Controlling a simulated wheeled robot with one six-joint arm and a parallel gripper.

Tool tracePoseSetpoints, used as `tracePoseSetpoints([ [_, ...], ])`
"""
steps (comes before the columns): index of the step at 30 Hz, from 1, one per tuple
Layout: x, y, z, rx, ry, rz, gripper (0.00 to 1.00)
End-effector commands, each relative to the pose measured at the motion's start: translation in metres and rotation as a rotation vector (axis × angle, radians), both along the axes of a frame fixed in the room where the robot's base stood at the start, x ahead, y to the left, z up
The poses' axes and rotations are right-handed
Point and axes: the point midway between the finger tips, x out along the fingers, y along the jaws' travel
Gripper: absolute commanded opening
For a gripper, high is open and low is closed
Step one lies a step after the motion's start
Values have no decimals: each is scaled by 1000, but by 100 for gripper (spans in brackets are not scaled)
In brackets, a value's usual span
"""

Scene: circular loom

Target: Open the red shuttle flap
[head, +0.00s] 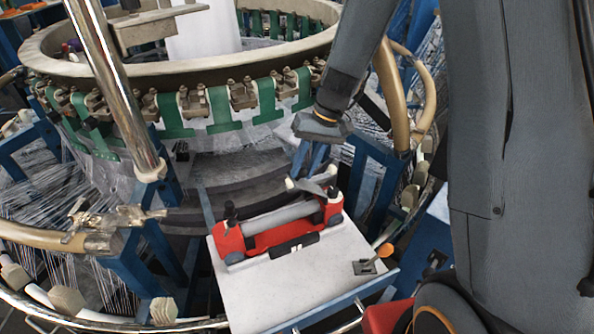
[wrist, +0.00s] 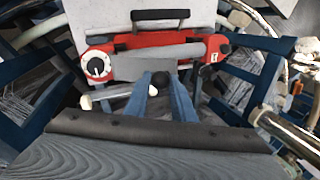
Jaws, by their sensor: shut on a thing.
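The red shuttle (head: 286,232) lies on a pale board, with a grey roller along its length and a black handle (head: 294,246) on its near side. It also shows in the wrist view (wrist: 125,42), seen from the far side. The exact contact is partly hidden.
The pale board (head: 260,300) carries a small orange-tipped lever (head: 384,251) at its right. The loom ring (head: 80,66) with green straps stands behind. A metal post (head: 115,85) rises at the left. Blue frame bars and tan tubes crowd around the board.

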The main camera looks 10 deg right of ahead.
Motion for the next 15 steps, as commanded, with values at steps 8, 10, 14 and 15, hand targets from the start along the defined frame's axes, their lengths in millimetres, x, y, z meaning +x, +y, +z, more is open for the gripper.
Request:
tracePoseSetpoints([
  [8,-4,-8,-8,-14,6,-1,0],
  [10,-4,-7,-9,-14,7,-1,0],
  [14,-4,-6,-9,-15,7,0,36],
  [15,-4,-5,-8,-15,7,1,41],
])
